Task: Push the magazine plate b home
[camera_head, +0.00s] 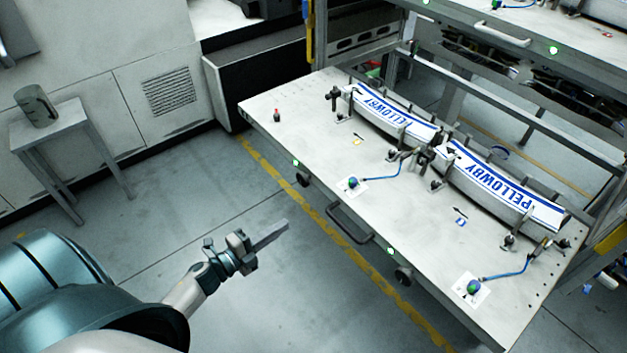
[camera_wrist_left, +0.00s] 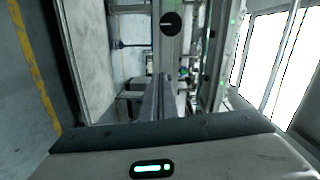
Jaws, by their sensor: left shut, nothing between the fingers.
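Two label magazines stand end to end along the far side of a pale table (camera_head: 300,125) in the head view. The farther-left magazine (camera_head: 390,112) and the nearer-right magazine (camera_head: 500,190) each hold a stack of white labels with blue PELLOWBY lettering. Clamps and posts stand around them; I cannot tell which plate is b. My left gripper (camera_head: 283,228) is shut and empty, in front of the table over the floor, well apart from the magazines. Its closed fingers also show in the left wrist view (camera_wrist_left: 158,95). My right gripper is not in view.
A drawer-like handle (camera_head: 350,225) sticks out from the table's front edge. Blue and green knobs (camera_head: 473,287) with blue hoses sit on the tabletop. A small red-topped item (camera_head: 277,115) stands at the far left. A side stand (camera_head: 60,125) is at left. The floor between is clear.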

